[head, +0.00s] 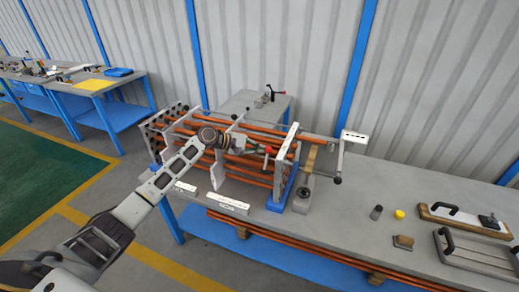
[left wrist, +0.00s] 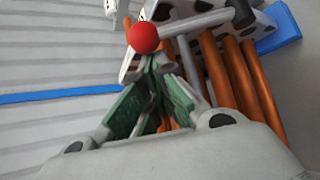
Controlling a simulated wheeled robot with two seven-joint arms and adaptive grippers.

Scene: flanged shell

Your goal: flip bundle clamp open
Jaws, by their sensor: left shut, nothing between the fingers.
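The bundle clamp's red ball knob (head: 268,149) shows at the right part of the rack of orange tubes. In the left wrist view the red ball (left wrist: 143,37) is just beyond my fingertips, slightly left of them; whether they touch cannot be told. My left gripper (head: 258,147) reaches over the tubes from the left, beside the knob. In the wrist view its green-padded fingers (left wrist: 152,68) meet at the tips, shut with nothing between them. The clamp's body and lever are largely hidden by the gripper. My right gripper is not in view.
Orange tubes (left wrist: 222,72) run through upright grey plates (head: 285,160). A crank with a black knob (head: 337,180) stands at the rack's right end. A dark cup (head: 376,212), a yellow piece (head: 399,214) and a handled frame (head: 475,256) lie on the bench to the right.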

